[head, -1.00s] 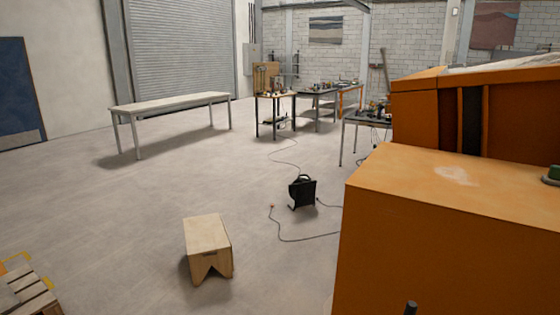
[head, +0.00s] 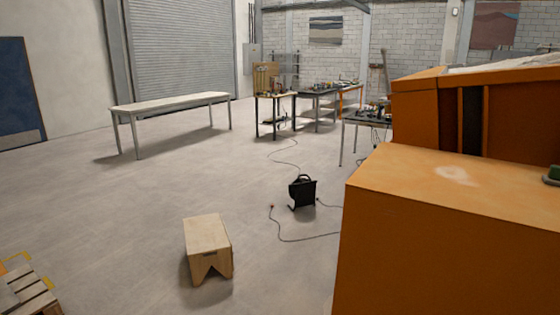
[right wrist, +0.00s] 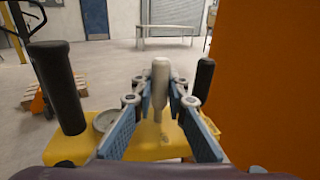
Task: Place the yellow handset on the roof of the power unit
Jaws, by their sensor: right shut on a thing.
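The power unit (head: 440,245) is the large orange box at the right of the head view. Its flat roof (head: 430,180) has a pale worn patch. In the right wrist view, the yellow handset (right wrist: 150,140) has black upright posts and a pale grey post (right wrist: 160,75) in its middle. My right gripper (right wrist: 161,100) has its blue-padded fingers on either side of the grey post and is shut on the handset. The handset is held beside an orange wall (right wrist: 275,80), which seems to be the power unit's side. My left gripper is not in view.
A taller orange body (head: 425,110) rises behind the roof, and a green item (head: 553,174) sits at its right edge. A wooden stool (head: 207,245), a black heater-like box (head: 302,191) with a cable and a pallet (head: 25,290) stand on the floor. The roof's middle is clear.

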